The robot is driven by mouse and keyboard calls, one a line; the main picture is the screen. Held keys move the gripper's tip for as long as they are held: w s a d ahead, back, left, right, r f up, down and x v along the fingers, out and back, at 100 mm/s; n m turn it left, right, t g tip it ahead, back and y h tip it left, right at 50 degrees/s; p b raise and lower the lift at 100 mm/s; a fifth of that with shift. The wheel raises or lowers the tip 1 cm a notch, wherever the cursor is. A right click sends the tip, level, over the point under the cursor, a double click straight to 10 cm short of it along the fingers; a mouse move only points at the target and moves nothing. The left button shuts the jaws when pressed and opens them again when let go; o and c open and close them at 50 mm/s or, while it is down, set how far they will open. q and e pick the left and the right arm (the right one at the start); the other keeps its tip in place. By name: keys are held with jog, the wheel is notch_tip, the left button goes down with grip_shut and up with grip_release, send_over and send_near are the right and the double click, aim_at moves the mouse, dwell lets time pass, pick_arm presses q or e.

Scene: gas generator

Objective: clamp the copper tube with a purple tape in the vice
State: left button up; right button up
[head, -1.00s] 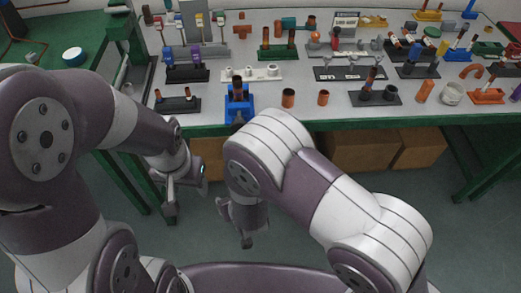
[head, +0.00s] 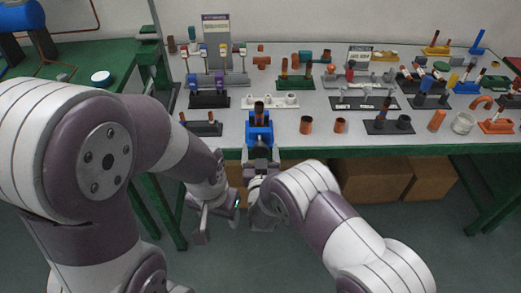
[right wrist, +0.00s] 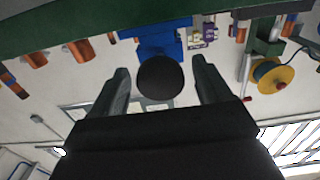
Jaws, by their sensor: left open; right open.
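The blue vice (head: 260,133) stands at the table's front edge, with a dark brown upright piece (head: 259,109) at its top; I cannot tell how that piece is held. My right gripper (head: 261,160) is open just in front of the vice. In the right wrist view a round black knob (right wrist: 160,77) shows between its open fingers, before the blue vice (right wrist: 155,32). My left gripper (head: 219,210) is open and empty below the table edge.
Copper-coloured pieces (head: 306,125) stand right of the vice. A white holder (head: 270,101) is behind it, and a small dark holder (head: 202,128) is to its left. Many fittings fill the table behind. Cardboard boxes (head: 370,180) sit underneath.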

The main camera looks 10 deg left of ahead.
jog(key=shift+w+a, duration=0.1)
jog(key=shift+w, duration=0.2)
jog(key=c, duration=1)
